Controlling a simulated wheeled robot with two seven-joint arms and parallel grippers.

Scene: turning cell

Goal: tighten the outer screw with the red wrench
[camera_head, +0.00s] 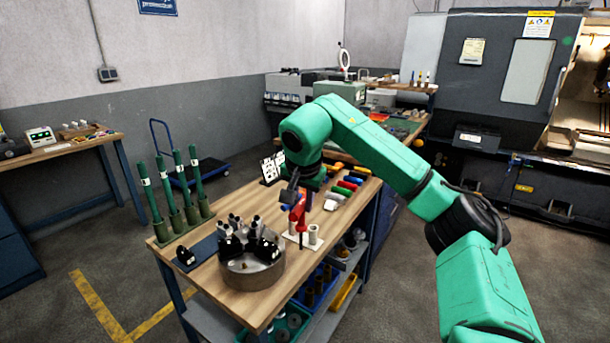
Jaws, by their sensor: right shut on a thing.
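The red wrench (298,209) is upright or slightly tilted above the wooden workbench, at my right gripper (291,192). The gripper is shut on it, near the wrench's upper part. The wrench's lower end is over or beside a small white plate (291,236) with pale cylinders; I cannot tell whether it touches. A round metal chuck (253,272) with black jaws stands on the bench's near part, left of and below the wrench. The outer screw is too small to make out. My left gripper is not in view.
The wooden bench (210,284) carries several green posts (178,190) at the left and coloured handles (351,182) at the back right. Blue bins (317,285) sit on the shelf below. A grey machine (470,90) stands at the right. Open floor lies left.

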